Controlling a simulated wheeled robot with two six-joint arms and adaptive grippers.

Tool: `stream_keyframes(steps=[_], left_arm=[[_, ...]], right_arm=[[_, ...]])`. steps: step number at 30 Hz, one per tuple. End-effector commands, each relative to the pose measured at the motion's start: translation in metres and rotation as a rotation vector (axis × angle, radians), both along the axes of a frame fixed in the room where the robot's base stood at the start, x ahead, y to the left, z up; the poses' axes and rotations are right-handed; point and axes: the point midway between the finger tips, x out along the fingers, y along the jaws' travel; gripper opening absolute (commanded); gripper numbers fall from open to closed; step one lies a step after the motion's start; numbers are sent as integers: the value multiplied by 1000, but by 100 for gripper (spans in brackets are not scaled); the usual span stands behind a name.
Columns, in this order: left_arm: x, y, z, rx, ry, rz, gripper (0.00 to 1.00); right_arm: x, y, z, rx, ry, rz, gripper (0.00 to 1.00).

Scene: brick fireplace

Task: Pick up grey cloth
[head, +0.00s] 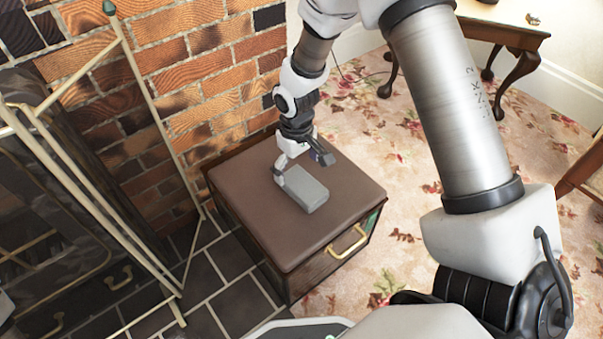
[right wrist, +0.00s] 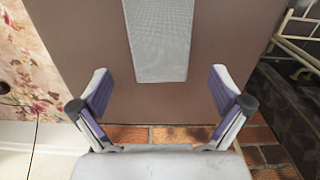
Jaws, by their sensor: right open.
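The grey cloth (head: 307,189) is a flat, folded-looking block lying on the brown padded top of a box (head: 345,190). It also shows in the right wrist view (right wrist: 160,40), at the top centre, as a grey textured rectangle. My right gripper (head: 300,167) is open, its fingers spread, just above the box top at the cloth's far end. In the right wrist view the gripper (right wrist: 160,82) has nothing between its fingers; the cloth lies beyond the fingertips, roughly centred between them. I do not see my left gripper.
A brick wall (head: 170,70) rises close behind the box. A metal-framed fire screen (head: 70,190) stands at the left over dark floor tiles (head: 235,310). A gold handle (head: 347,243) is on the box's front. A flowered carpet (head: 410,240) and a wooden table (head: 500,30) are at the right.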

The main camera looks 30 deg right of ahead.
Motion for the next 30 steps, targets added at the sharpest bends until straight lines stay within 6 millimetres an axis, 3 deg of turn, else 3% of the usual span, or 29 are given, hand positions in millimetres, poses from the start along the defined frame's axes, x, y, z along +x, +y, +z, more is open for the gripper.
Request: stream_keyframes(steps=[3, 6, 14, 18, 20, 30], left_arm=[[1, 0, -27, 0, -2, 3, 0], [1, 1, -38, 1, -4, 6, 0], [2, 1, -37, 1, -6, 7, 0], [2, 1, -37, 1, -6, 7, 0], [2, 1, -37, 1, -5, 7, 0], [2, 1, -36, 1, -5, 7, 0]], right_arm=[[-3, 0, -28, 0, 0, 1, 100], [-4, 1, -44, 1, 0, 1, 100], [-4, 1, -45, 1, -1, 0, 100], [-4, 1, -45, 1, -1, 0, 54], [-4, 1, -46, 1, -1, 0, 36], [-4, 1, -45, 1, 1, 0, 36]])
